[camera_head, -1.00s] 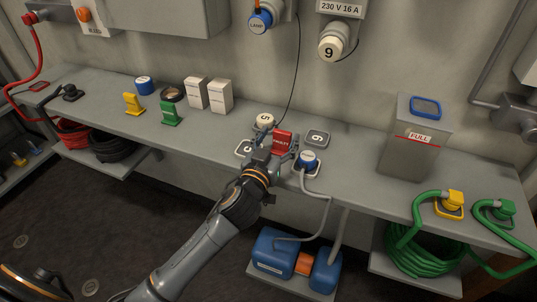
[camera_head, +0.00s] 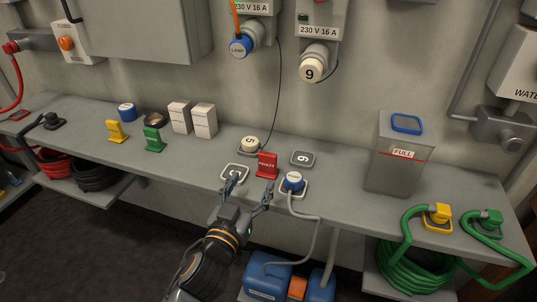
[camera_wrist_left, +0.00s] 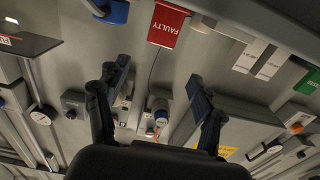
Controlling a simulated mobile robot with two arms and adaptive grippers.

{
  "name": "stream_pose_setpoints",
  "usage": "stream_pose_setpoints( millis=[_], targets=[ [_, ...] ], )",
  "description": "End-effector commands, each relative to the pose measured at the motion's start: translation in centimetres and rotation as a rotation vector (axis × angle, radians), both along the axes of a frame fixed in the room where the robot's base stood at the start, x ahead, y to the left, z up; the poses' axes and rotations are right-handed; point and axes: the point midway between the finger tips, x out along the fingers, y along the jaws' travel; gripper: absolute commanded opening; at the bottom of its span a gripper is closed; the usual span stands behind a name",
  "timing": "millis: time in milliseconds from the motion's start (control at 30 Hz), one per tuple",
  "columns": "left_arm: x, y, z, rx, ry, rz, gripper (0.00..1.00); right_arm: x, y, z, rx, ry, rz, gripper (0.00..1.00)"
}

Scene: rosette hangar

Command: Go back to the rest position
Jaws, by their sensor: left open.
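My left gripper (camera_head: 248,190) is open and empty in the head view, just in front of the shelf edge. A red block marked FAULTY (camera_head: 267,165) stands upright on the shelf just beyond its fingertips, apart from them. The block also shows in the left wrist view (camera_wrist_left: 167,25), above the two spread fingers of the left gripper (camera_wrist_left: 158,95). A blue-topped plug (camera_head: 292,181) with a grey cable sits on a white-framed pad right of the gripper. A white-framed pad (camera_head: 235,174) lies left of the block, partly behind a finger. My right gripper is not in view.
A white cap (camera_head: 249,144) and a grey pad (camera_head: 303,158) lie behind the red block. A grey FULL bin (camera_head: 398,155) stands to the right. Yellow (camera_head: 116,132) and green (camera_head: 154,140) blocks stand left. Blue canisters (camera_head: 266,279) sit below the shelf.

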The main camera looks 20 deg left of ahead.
Motion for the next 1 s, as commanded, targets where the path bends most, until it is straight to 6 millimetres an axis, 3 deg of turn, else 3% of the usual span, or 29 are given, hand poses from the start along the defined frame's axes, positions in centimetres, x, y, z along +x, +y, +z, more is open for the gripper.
stream_pose_setpoints(
  millis=[167, 267, 367, 500, 700, 867, 900, 1000],
  targets=[
    [-0.3, 0.4, -0.8, 0.0, 0.032, 0.016, 0.68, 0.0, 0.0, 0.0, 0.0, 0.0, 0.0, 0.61],
    [-1.5, 1.7, -3.4, 0.007, 0.148, 0.065, 0.68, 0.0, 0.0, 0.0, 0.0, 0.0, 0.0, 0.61],
    [-4.4, 3.4, -8.0, 0.027, 0.366, 0.122, 0.68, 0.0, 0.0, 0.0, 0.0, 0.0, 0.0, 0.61],
    [-10.2, 4.5, -13.9, 0.07, 0.693, 0.124, 0.68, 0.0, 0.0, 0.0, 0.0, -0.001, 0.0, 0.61],
    [-17.9, 4.1, -18.5, 0.12, 1.03, 0.03, 0.68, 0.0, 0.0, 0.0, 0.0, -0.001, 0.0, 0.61],
    [-23.8, 3.2, -20.2, 0.15, 1.243, -0.086, 0.68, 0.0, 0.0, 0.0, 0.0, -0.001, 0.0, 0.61],
    [-24.3, 3.0, -20.8, 0.155, 1.272, -0.105, 0.68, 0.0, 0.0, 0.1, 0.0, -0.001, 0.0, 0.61],
    [-23.3, 3.0, -23.3, 0.157, 1.275, -0.101, 0.68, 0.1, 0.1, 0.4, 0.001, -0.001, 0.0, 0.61]
  ],
)
